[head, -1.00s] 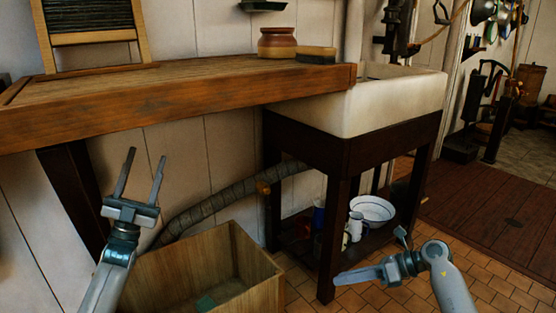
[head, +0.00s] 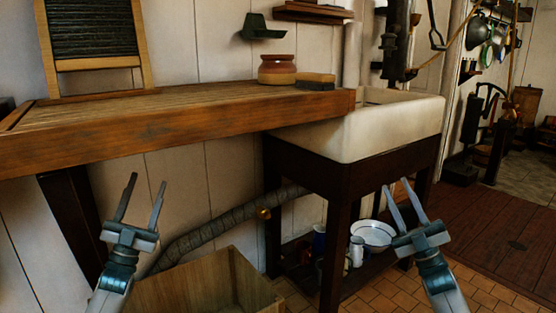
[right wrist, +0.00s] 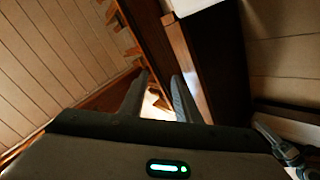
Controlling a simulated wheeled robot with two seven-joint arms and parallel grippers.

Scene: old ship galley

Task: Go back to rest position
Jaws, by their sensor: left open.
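My left gripper (head: 141,200) is open and empty, its fingers pointing up in front of the wooden counter's dark leg and the panelled wall. My right gripper (head: 405,203) is open with its fingers pointing up, in front of the sink stand in the head view. In the right wrist view its two fingers (right wrist: 160,98) stand apart with nothing seen between them but the background. Both grippers are at about the same height, below the counter top.
A wooden counter (head: 180,130) runs along the wall, holding a washboard (head: 95,45), a brown jar (head: 277,69) and a brush (head: 315,81). A white sink (head: 375,130) adjoins it. Below are a wooden crate (head: 200,285) and a white bowl (head: 373,234) on the stand's shelf.

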